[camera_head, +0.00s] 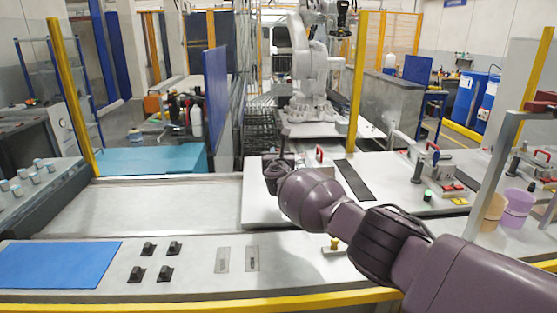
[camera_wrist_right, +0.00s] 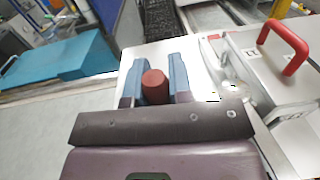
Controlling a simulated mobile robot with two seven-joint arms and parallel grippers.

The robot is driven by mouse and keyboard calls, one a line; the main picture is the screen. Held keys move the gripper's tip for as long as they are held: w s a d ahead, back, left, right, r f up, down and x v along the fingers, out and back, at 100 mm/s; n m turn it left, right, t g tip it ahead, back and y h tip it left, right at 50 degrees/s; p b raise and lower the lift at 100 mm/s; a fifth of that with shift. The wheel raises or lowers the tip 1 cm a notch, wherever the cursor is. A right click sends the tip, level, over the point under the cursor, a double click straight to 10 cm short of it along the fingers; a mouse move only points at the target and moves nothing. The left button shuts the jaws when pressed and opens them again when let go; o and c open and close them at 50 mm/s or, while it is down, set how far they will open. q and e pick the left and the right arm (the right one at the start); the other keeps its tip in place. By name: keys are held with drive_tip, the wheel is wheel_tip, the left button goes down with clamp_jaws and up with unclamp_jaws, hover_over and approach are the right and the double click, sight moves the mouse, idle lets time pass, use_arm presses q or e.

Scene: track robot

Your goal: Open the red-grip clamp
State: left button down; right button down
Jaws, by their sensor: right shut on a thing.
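The red grip of the clamp (camera_wrist_right: 154,86) shows in the right wrist view, between the two blue-grey fingers of my right gripper (camera_wrist_right: 153,82). The fingers are shut on the grip. The metal clamp body (camera_wrist_right: 232,82) is partly visible just right of the fingers. In the head view my right gripper (camera_head: 281,160) is at the left part of the white work plate (camera_head: 262,207), and the wrist hides much of the clamp. I cannot tell the lever's exact angle. My left gripper is not in view.
A red U-shaped handle (camera_wrist_right: 284,46) stands right of the clamp; it also shows in the head view (camera_head: 319,152). Another fixture with red parts (camera_head: 432,150) stands farther right. Small black blocks and a blue mat (camera_head: 58,264) lie front left.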

use_arm(q)
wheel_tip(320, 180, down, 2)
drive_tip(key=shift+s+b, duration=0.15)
drive_tip(key=shift+b, duration=0.45)
use_arm(e)
drive_tip(key=shift+w+m+h, duration=0.35)
drive_tip(key=shift+m+h, duration=0.25)
drive_tip(key=shift+h, duration=0.4)
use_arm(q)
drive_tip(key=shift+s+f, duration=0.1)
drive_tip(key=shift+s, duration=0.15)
use_arm(e)
drive_tip(key=c, duration=1.1)
unclamp_jaws()
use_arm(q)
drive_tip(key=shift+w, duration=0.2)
use_arm(e)
drive_tip(key=shift+o, duration=0.3)
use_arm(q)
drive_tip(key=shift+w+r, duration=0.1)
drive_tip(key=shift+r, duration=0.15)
